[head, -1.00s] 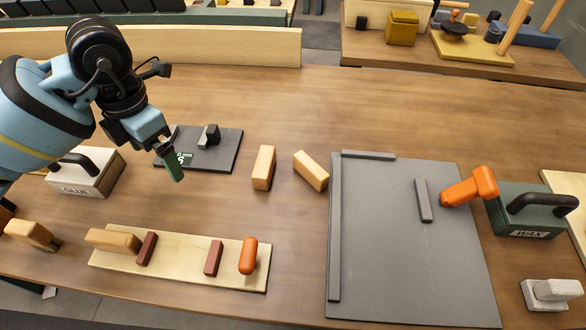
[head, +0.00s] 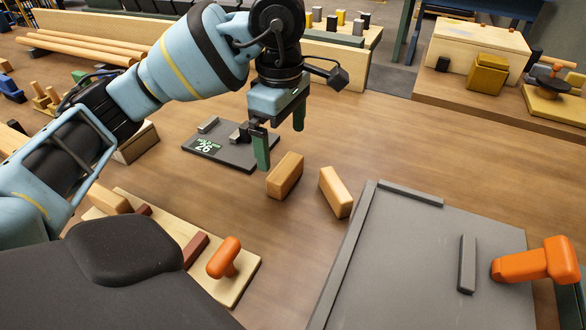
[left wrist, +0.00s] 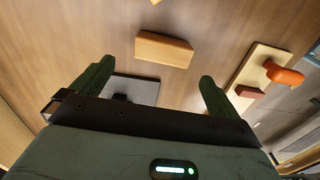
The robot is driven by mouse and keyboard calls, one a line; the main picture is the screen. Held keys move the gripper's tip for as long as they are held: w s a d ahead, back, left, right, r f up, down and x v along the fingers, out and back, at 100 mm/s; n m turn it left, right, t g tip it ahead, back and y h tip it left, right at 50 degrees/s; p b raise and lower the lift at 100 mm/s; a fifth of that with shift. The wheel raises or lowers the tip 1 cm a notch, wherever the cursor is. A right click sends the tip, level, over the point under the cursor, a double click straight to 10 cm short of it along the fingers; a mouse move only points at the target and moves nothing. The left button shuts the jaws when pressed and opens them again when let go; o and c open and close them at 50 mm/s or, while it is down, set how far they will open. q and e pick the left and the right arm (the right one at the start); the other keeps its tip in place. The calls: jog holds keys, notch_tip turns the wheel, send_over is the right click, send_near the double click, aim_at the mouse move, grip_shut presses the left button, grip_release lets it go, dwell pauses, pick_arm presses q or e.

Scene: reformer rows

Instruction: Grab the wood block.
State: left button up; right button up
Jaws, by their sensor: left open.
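Two wood blocks stand on the bench in the head view: one left (head: 285,176) and one right (head: 336,192), leaning apart in angle with a gap between them. My left gripper (head: 280,138) is open and empty, just behind and above the left block, its green fingers pointing down. In the left wrist view one wood block (left wrist: 164,50) lies beyond and between the open fingers (left wrist: 157,72), not touching them. Part of another wooden piece shows at the top edge there. My right gripper is not in view.
A dark scale (head: 232,155) sits left of the gripper. A pale board (head: 238,283) with an orange-handled tool (head: 224,257) lies front left. A grey board (head: 410,260) with raised edges and an orange mallet (head: 535,262) are at right.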

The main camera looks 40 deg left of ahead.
aim_at(286, 166)
pick_arm(q)
notch_tip(286, 166, down, 2)
jog(key=shift+f+b, duration=0.15)
jog(key=shift+b, duration=0.15)
jog(key=shift+s+d+f+b, duration=0.1)
jog(key=shift+d+f+b, duration=0.1)
jog(key=shift+f, duration=1.1)
jog(key=shift+s+d+f+b, duration=0.1)
jog(key=shift+d+f+b, duration=0.1)
jog(key=shift+f, duration=1.05)
jog(key=c, duration=0.9)
jog(key=shift+c, duration=0.2)
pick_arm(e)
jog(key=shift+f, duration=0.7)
pick_arm(q)
jog(key=shift+w+r, duration=0.1)
notch_tip(286, 166, up, 9)
jog(key=shift+f+p, duration=0.1)
jog(key=shift+p, duration=1.05)
jog(key=shift+r, duration=0.55)
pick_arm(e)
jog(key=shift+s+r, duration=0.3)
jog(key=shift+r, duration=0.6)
